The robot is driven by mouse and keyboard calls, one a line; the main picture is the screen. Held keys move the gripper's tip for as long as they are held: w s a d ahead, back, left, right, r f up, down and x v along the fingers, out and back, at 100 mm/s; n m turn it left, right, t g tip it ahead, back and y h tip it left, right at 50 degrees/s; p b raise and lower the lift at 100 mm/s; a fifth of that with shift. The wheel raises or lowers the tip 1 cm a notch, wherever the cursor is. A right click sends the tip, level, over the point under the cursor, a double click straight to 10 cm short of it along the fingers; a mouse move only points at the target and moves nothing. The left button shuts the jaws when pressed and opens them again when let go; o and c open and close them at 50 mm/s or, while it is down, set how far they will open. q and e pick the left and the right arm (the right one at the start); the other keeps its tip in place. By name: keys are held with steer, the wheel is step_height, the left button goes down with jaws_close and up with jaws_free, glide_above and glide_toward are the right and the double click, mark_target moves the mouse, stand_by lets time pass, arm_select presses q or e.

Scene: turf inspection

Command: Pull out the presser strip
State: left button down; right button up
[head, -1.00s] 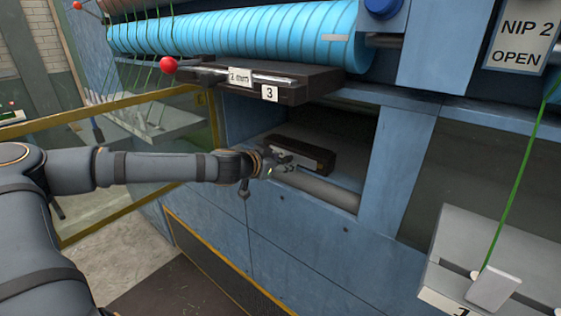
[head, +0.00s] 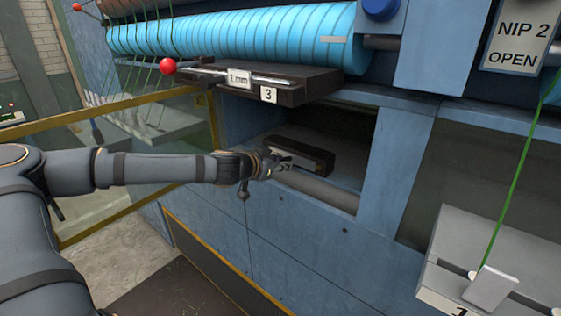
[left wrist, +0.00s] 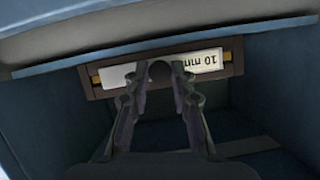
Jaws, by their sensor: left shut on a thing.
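A dark brown strip (head: 305,152), which I take for the presser strip, lies in the recessed bay of the blue machine. In the left wrist view the strip (left wrist: 237,56) has a white label reading "10 mm", upside down, and a dark round knob (left wrist: 160,71) at its middle. My left gripper (head: 280,164) reaches into the bay's mouth at the strip's front. In the left wrist view its fingers (left wrist: 160,80) are closed around the knob, partly covering the label. My right gripper is not in view.
A grey roller (head: 318,189) lies along the bay's front edge. A yellow-framed clear panel (head: 150,130) stands left. A white tray (head: 500,250) is at right.

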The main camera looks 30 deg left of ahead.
arm_select(q)
steer(key=c, duration=1.1)
jaws_free()
steer(key=shift+o, duration=0.2)
step_height(320, 180, up, 10)
